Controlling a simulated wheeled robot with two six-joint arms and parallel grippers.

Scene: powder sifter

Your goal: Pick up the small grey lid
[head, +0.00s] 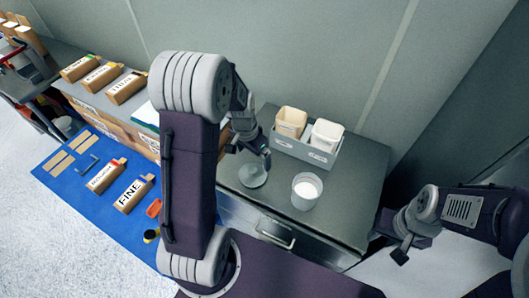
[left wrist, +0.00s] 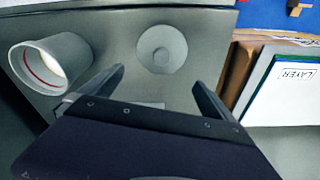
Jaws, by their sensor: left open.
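The small grey lid (head: 253,176) lies flat on the dark grey counter, left of an open tub. In the left wrist view the lid (left wrist: 162,50) is a round disc with a small knob at its middle. My left gripper (head: 249,152) is open and empty, hanging over the counter close to the lid. In the left wrist view the lid lies just beyond the two spread fingertips of my left gripper (left wrist: 157,76), not between them. My right gripper (head: 400,247) is off the counter's right side, and its jaw opening is not clear.
The open tub (head: 306,191) with white powder stands right of the lid. A grey bin (head: 305,150) holding two containers stands behind. A blue mat (head: 75,185) with boxes, including one marked FINE (head: 134,194), lies at left. The counter's front right is clear.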

